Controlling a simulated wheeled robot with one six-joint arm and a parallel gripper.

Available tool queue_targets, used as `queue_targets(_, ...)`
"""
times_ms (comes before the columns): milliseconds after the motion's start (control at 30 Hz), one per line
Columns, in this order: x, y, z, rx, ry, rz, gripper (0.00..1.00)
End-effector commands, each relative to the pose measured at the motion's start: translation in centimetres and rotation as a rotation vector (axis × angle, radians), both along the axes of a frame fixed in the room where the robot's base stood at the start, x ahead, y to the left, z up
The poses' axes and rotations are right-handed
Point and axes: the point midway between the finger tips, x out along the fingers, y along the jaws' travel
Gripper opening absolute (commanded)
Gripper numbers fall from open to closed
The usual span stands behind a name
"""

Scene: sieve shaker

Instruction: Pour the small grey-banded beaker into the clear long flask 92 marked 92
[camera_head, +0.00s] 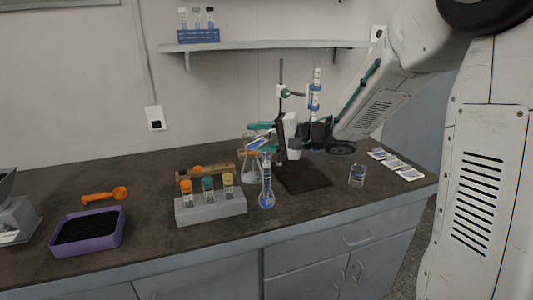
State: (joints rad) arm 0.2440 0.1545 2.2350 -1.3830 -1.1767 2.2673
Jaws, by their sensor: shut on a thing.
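The clear long flask (267,196) stands upright on the bench, with a round bottom, a narrow neck and a blue mark; its number is too small to read. My gripper (263,137), with teal fingers, is above the flask and shut on a small glass beaker (257,143). The beaker is tilted, and its mouth is close to the top of the flask's neck. The beaker's band colour and contents are too small to tell, and I cannot tell whether liquid is flowing.
A conical flask (250,172) stands just behind the long flask. A rack with capped vials (212,208) is at its left. A stand with a dark base (302,178) is behind right. Another beaker (357,175) stands farther right. A purple tray (88,231) is at left.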

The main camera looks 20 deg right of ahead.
Motion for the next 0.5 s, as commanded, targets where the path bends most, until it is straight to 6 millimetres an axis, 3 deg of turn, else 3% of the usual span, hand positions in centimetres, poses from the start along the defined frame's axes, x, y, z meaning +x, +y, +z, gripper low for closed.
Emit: queue_targets(500, 0.04, -0.07, 0.13, 0.025, 0.014, 0.0, 0.21)
